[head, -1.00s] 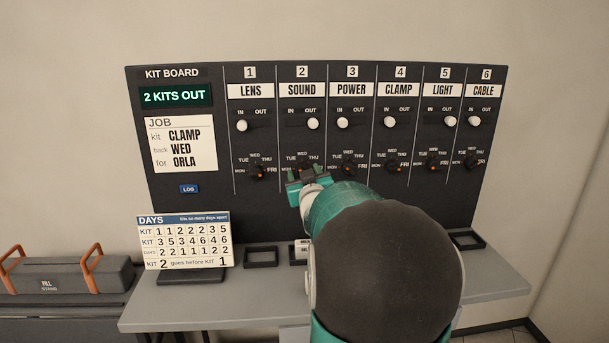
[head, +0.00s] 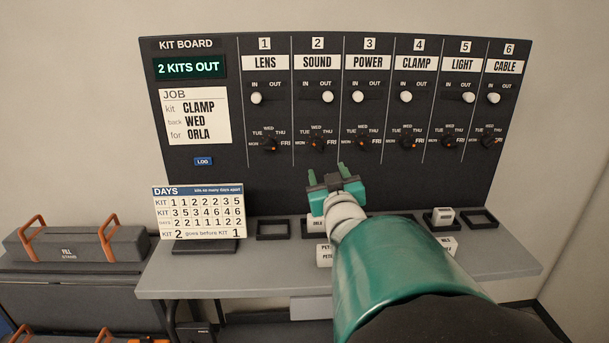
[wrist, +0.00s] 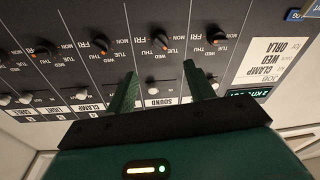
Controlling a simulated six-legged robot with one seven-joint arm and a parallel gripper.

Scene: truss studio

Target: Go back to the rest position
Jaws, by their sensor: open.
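My gripper (head: 328,174) is in front of the lower part of the dark kit board (head: 270,190), below the SOUND and POWER dials. Its two green fingers are apart with nothing between them. In the wrist view the gripper (wrist: 160,84) is also open and empty, apart from the board, which appears upside down. The SOUND dial (head: 317,144) is uncovered in the head view. The SOUND slider (head: 328,97) and the LIGHT slider (head: 469,97) are at OUT; the other sliders are at IN. The display (head: 190,67) reads 2 KITS OUT.
A grey shelf (head: 200,282) below the board carries a DAYS card (head: 199,212), small black trays (head: 273,229) and labelled white blocks (head: 443,215). My arm hides part of the shelf. A grey case (head: 75,242) with orange handles stands at the left.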

